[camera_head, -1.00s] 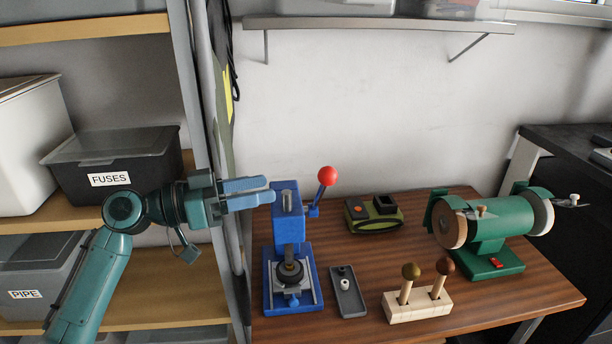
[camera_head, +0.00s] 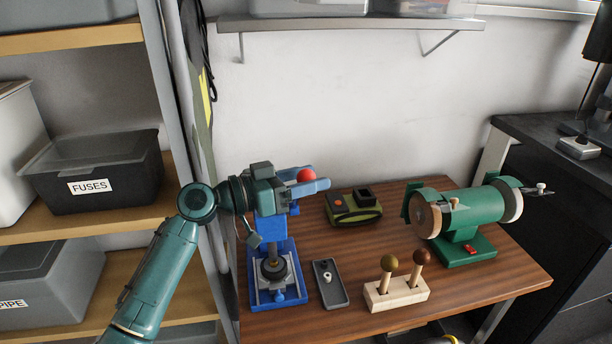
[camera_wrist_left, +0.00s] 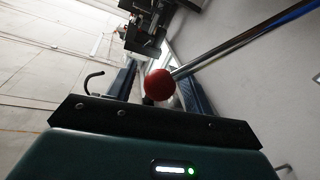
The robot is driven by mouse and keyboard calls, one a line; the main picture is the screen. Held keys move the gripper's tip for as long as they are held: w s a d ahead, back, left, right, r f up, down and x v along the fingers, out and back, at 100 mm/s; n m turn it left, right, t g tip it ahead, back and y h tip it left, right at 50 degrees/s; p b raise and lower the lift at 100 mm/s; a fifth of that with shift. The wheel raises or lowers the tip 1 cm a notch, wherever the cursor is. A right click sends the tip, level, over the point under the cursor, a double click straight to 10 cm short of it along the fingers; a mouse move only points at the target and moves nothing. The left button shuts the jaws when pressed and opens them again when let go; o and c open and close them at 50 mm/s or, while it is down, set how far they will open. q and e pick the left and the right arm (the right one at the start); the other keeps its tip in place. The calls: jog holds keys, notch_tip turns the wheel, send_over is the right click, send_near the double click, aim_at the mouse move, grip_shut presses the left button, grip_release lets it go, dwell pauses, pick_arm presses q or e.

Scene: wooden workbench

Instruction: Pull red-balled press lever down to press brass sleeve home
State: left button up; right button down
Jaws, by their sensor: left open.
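The blue press (camera_head: 290,294) stands at the left end of the bench, its upper part largely hidden behind my left gripper. My left gripper (camera_head: 305,180) is open at the top of the press, its two blue fingers pointing right. The lever's red ball (camera_head: 306,175) shows between the fingers. In the left wrist view the red ball (camera_wrist_left: 160,84) also lies between the spread fingers, with the metal lever rod (camera_wrist_left: 240,40) running up to the right. A dark round part (camera_head: 274,268) sits on the press base; I cannot make out the brass sleeve. My right gripper is not in view.
A grey tray (camera_head: 330,296) lies right of the press, beside a wooden block (camera_head: 397,296) with two knobbed sticks. A green-black device (camera_head: 354,212) is behind them, and a green bench grinder (camera_head: 468,215) stands right. A shelf with a fuses bin (camera_head: 90,188) is left.

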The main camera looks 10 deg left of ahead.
pick_arm(q)
grip_shut()
dwell(0.5)
jog(key=shift+f, duration=0.1)
